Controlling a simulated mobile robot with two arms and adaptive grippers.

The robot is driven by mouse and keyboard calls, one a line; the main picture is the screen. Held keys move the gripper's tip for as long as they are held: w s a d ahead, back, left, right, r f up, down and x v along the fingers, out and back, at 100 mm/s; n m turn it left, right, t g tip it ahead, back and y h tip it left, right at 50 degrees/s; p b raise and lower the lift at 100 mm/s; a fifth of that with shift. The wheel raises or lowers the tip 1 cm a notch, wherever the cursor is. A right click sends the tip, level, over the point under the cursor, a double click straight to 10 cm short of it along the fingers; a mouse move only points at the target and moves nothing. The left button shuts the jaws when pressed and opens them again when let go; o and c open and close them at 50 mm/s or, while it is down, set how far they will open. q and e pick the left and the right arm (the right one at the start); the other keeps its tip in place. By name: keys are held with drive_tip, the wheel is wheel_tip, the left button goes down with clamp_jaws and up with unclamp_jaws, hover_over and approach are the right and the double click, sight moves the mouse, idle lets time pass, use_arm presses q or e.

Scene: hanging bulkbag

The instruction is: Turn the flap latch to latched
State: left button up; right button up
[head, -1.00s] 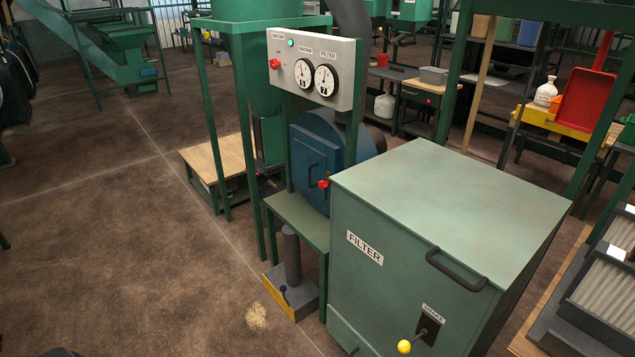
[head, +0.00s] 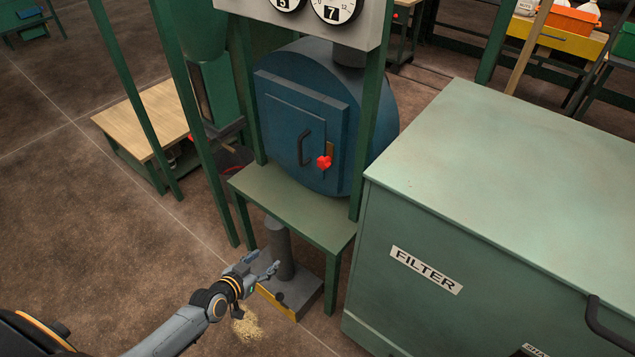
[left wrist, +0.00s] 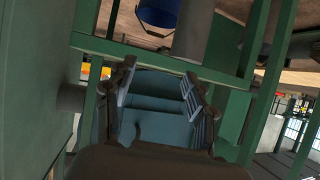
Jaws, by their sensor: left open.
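The flap latch is a small red knob (head: 325,162) on a brass-coloured plate at the right edge of a blue square door (head: 290,125). The door is on the front of a round blue housing and looks closed. A dark handle (head: 304,147) is left of the knob. My left gripper (head: 266,265) is open and empty, below and left of the latch, in front of the green stand. In the left wrist view its two fingers (left wrist: 158,93) are spread with nothing between them. The latch cannot be made out there. My right gripper is not in view.
A green stand (head: 290,200) carries the blue housing, with green posts on both sides. A large green filter cabinet (head: 480,200) stands at the right. A grey cylinder (head: 279,250) stands on a base under the stand. Floor at the left is open.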

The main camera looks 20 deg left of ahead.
use_arm(q)
drive_tip(key=w+d+r+m+t+h+b, duration=0.1)
drive_tip(key=w+r+t, duration=0.15)
drive_tip(key=r, duration=0.35)
drive_tip(key=w+d+r+t+h+b, duration=0.1)
drive_tip(key=w+r+b, duration=0.1)
drive_tip(key=w+r, duration=0.3)
drive_tip(key=t+h+b, duration=0.1)
drive_tip(key=t+h, duration=0.1)
approach(321, 167)
drive_tip(key=shift+m+g, duration=0.25)
drive_tip(key=shift+m, duration=0.05)
drive_tip(key=x, duration=0.4)
drive_tip(key=shift+w+r, duration=0.25)
drive_tip(key=shift+r, duration=0.15)
drive_tip(key=x, duration=0.3)
drive_tip(key=shift+w+d+f, duration=0.15)
drive_tip(key=shift+w+d, duration=0.05)
drive_tip(key=shift+w, duration=0.15)
drive_tip(key=shift+w+d, duration=0.2)
drive_tip(key=shift+w, duration=0.3)
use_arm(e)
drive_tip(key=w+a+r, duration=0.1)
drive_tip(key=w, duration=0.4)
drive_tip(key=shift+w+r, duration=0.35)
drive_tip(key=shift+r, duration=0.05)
use_arm(q)
clamp_jaws()
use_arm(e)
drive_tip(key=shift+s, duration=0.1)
